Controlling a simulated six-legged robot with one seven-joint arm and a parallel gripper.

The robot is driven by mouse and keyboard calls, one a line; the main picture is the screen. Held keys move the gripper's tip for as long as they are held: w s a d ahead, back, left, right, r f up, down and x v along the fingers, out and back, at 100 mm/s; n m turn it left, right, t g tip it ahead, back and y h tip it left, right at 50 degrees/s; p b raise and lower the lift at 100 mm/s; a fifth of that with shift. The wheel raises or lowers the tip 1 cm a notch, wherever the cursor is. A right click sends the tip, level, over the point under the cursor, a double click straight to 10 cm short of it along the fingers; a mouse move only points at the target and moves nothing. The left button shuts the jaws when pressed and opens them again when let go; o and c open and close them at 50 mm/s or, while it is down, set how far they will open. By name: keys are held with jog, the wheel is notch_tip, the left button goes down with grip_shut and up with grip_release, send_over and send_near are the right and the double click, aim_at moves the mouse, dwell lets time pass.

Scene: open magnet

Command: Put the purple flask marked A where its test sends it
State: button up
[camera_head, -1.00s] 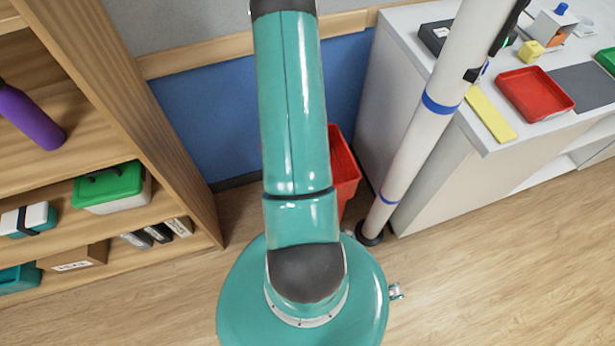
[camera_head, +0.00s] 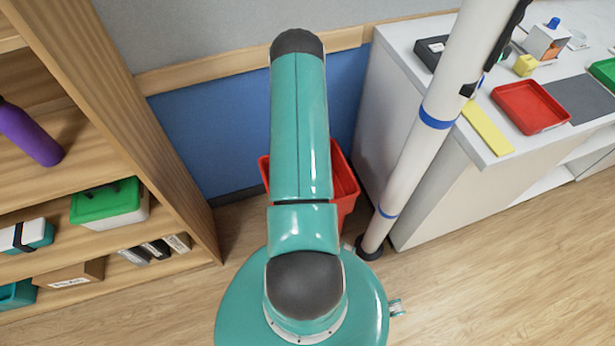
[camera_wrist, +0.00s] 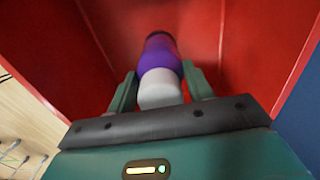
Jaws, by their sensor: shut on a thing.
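In the wrist view my gripper (camera_wrist: 160,76) is shut on a purple flask (camera_wrist: 161,56) with a pale grey part nearest the camera and a dark far end. No letter shows on it. The flask is held between the red walls of a bin (camera_wrist: 245,45). I cannot tell whether it touches the bottom. In the head view the red bin (camera_head: 345,185) stands on the floor between shelf and counter, partly hidden behind my arm. My gripper and the held flask are hidden there.
Another purple bottle (camera_head: 30,135) lies on the wooden shelf (camera_head: 150,120) at left. The white counter (camera_head: 400,75) at right holds a red tray (camera_head: 530,107), a green tray (camera_head: 604,72), a yellow strip (camera_head: 487,128) and a small device (camera_head: 546,40). A white pole (camera_head: 420,150) stands beside the bin.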

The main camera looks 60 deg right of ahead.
jog(key=shift+f, duration=0.1)
jog(key=o, duration=1.6)
notch_tip(320, 180, up, 12)
jog(key=shift+r, duration=0.15)
